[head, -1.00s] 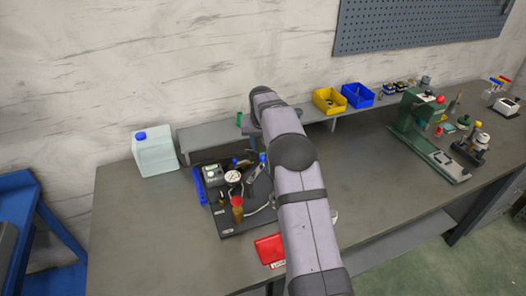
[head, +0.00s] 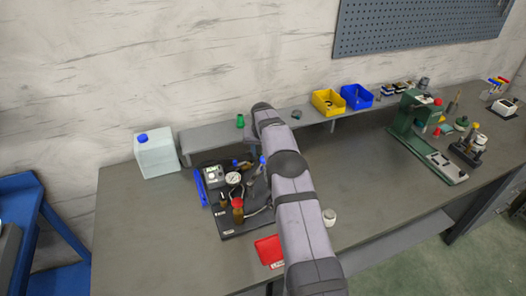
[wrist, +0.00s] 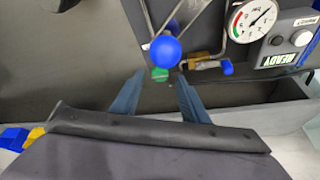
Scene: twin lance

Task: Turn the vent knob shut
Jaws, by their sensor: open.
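The bench rig (head: 238,228) stands on a dark plate, left of my arm in the head view. A round blue ball knob (wrist: 165,51) on a metal lever is in the wrist view, with a smaller green knob-like piece (wrist: 159,74) just below it. A brass valve (wrist: 205,62) with a small blue end (wrist: 228,67) lies to the right. I cannot tell which of these is the vent knob. My gripper (wrist: 160,77) is open, its fingertips on either side of the green piece in the picture; contact cannot be judged. My arm hides the gripper in the head view.
A pressure gauge (wrist: 253,22) and a control box marked READY (wrist: 290,42) are close on the right in the wrist view. A red-capped bottle (head: 237,210) stands on the rig. A raised shelf (head: 212,137) runs behind. The front-left bench is clear.

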